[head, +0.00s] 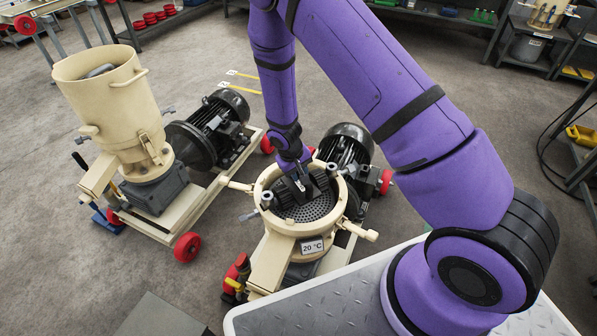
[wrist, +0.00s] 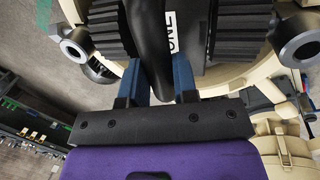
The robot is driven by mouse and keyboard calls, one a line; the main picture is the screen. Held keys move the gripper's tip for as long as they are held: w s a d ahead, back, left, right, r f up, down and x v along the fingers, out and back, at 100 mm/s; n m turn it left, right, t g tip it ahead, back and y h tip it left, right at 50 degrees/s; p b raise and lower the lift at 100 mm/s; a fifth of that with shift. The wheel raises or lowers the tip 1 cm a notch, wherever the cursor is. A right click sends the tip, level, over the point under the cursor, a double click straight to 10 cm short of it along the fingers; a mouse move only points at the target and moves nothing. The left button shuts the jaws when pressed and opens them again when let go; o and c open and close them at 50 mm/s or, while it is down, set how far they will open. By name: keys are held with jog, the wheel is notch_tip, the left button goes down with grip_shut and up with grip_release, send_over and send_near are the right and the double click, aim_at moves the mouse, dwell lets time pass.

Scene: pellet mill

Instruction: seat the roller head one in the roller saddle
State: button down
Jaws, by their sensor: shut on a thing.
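The roller head one (wrist: 246,35) is dark, with a ribbed roller on each side and a white label reading "ONE" in the wrist view. My gripper (wrist: 161,72) is shut on its middle part, with a blue finger on each side. In the head view, my gripper (head: 299,180) points down into the cream ring of the open mill (head: 264,222). The roller head (head: 303,194) is inside or just over that ring, above the perforated die plate (head: 312,211). Steel nuts flank it at the rim. The roller saddle is not clearly distinguishable; contact with it cannot be told.
A second mill with a tall cream hopper (head: 102,88) stands at the left. A black motor (head: 346,146) sits behind the open mill. A "20 °C" tag (head: 312,246) is on the open mill's front. Shelves line the back; open floor lies between.

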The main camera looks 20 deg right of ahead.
jog(key=shift+w, duration=0.1)
jog(key=shift+c, duration=1.2)
grip_release()
jog(key=shift+f, duration=0.1)
jog(key=v, duration=0.9)
dwell(0.5)
dwell(0.5)
